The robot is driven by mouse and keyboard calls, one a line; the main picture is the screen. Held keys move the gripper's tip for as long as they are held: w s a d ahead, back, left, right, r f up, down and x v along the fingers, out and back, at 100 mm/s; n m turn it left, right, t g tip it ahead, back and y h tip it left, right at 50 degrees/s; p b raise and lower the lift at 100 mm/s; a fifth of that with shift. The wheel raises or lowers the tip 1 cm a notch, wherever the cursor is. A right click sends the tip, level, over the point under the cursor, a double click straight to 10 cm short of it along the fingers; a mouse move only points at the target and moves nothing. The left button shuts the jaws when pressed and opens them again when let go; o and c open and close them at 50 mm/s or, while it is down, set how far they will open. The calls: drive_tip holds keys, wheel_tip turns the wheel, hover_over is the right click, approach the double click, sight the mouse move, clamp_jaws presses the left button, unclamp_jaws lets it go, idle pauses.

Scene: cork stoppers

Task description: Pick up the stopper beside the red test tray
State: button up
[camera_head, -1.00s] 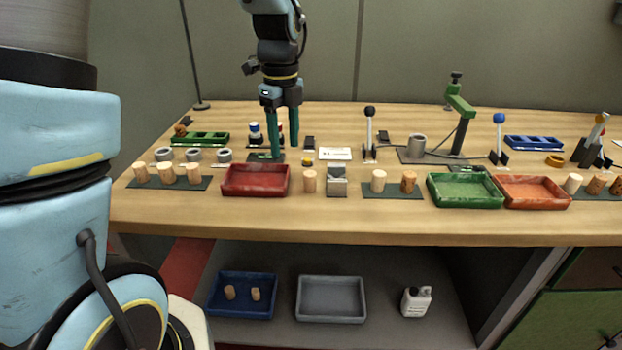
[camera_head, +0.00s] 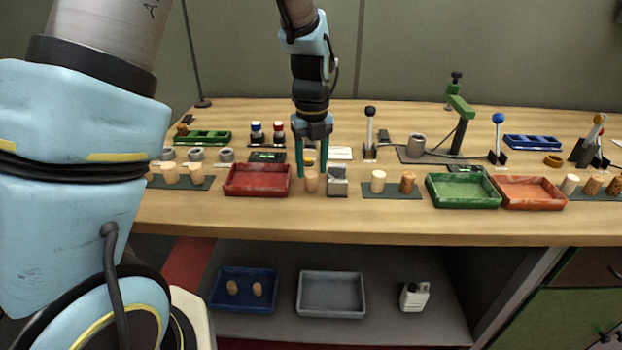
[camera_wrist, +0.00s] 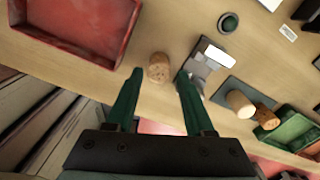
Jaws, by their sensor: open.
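The cork stopper (camera_head: 311,182) stands upright on the wooden bench just right of the red test tray (camera_head: 257,193). In the wrist view the stopper (camera_wrist: 159,68) shows its round top between and a little beyond the fingertips, with the red tray (camera_wrist: 66,42) at the upper left. My gripper (camera_head: 312,172) is open, pointing down over the stopper, with nothing held. Its two green fingers (camera_wrist: 162,76) show on either side of the stopper; whether they reach down beside it is hard to tell.
A grey metal block (camera_head: 337,182) stands close right of the stopper, near my right finger. Farther right are a dark mat (camera_head: 391,195) with two stoppers, a green tray (camera_head: 463,192) and an orange tray (camera_head: 529,194). The bench's front strip is clear.

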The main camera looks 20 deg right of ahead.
sight(311, 173)
drive_tip(key=shift+f+p, duration=0.3)
drive_tip(key=shift+f, duration=1.4)
clamp_jaws()
